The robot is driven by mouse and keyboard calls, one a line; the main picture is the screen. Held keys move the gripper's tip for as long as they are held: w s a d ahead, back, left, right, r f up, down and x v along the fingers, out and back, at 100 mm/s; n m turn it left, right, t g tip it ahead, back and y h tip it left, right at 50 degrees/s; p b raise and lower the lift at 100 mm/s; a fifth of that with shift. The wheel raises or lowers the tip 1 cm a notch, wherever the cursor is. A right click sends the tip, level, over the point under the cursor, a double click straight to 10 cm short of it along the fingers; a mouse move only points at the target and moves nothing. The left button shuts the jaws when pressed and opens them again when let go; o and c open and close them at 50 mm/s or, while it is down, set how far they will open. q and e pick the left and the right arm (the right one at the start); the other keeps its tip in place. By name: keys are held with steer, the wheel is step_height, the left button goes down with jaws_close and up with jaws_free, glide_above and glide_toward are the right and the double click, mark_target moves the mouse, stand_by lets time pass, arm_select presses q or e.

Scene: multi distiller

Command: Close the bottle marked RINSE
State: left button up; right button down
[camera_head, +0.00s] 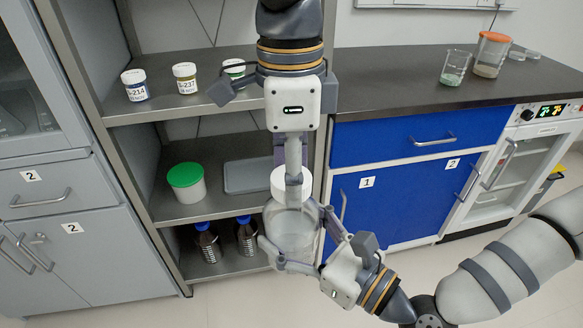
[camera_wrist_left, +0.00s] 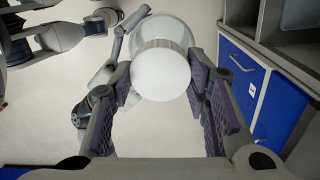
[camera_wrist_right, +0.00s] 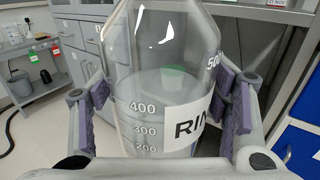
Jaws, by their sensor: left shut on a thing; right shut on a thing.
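The clear bottle marked RINSE (camera_head: 290,228) is upright in front of the shelves. The right wrist view shows its label (camera_wrist_right: 187,122) and volume marks up close. My right gripper (camera_head: 298,240) is shut on the bottle's body from the right, with a finger on each side. A round white cap (camera_head: 284,182) is at the bottle's top. My left gripper (camera_head: 288,172) comes down from above and is shut on the cap. In the left wrist view the cap (camera_wrist_left: 160,74) lies between the finger pads, over the bottle (camera_wrist_left: 160,32). Whether it is seated on the neck is hidden.
The shelves behind hold small labelled jars (camera_head: 185,78), a white tub with a green lid (camera_head: 187,181) and brown bottles (camera_head: 207,242). A dark counter (camera_head: 400,85) over blue cabinets (camera_head: 385,205) is at right, with a beaker (camera_head: 455,67) and an orange-lidded jar (camera_head: 490,55).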

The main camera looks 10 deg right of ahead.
arm_select(q)
steer(key=m, duration=1.6)
steer(key=shift+a+y, duration=0.1)
steer(key=shift+y, duration=0.2)
steer(key=m, duration=0.3)
steer(key=shift+m, duration=0.4)
steer(key=m, duration=0.4)
steer(key=shift+t, duration=0.3)
steer(key=m, duration=0.4)
steer(key=shift+s+f, duration=0.1)
steer(key=shift+o, duration=0.2)
steer(key=shift+s+d+f+m, duration=0.15)
steer(key=shift+s+m, duration=0.1)
steer(key=shift+m, duration=0.35)
steer(key=shift+s+d+f+m, duration=0.1)
steer(key=shift+s+m, duration=0.1)
steer(key=shift+m, duration=0.4)
steer(key=shift+w+r+m, duration=0.1)
steer(key=shift+w+m, duration=0.05)
steer(key=shift+m, duration=0.35)
steer(key=shift+c, duration=0.2)
steer(key=shift+w+a+r, duration=0.2)
steer(key=shift+w+a, duration=0.15)
steer(key=shift+w, duration=0.05)
